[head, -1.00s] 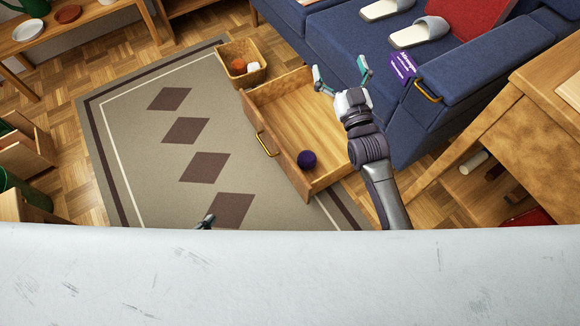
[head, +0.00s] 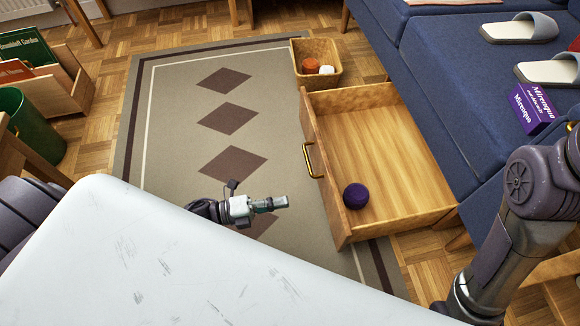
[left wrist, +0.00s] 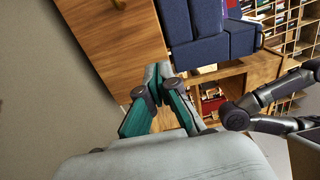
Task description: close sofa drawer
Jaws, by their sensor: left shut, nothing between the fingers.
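The wooden sofa drawer (head: 328,182) stands pulled out from under the blue sofa (head: 455,95), with a dark purple ball (head: 355,196) inside on its floor. Its brass handle (head: 313,160) is on the front panel, facing left. My left gripper (head: 285,202) is shut and empty, in front of the panel and below the handle in the picture, apart from the drawer. In the left wrist view the shut fingers (left wrist: 156,82) point toward the wooden drawer front (left wrist: 110,45), with the handle (left wrist: 118,4) at the top edge. My right arm shows at the right, but its gripper is out of view.
A wicker basket (head: 316,62) with orange and white balls stands beside the drawer's far side. Grey slippers (head: 520,28) and a purple box (head: 531,108) lie on the sofa. A patterned rug (head: 180,120) leaves free floor left of the drawer. A green bin (head: 35,125) stands far left.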

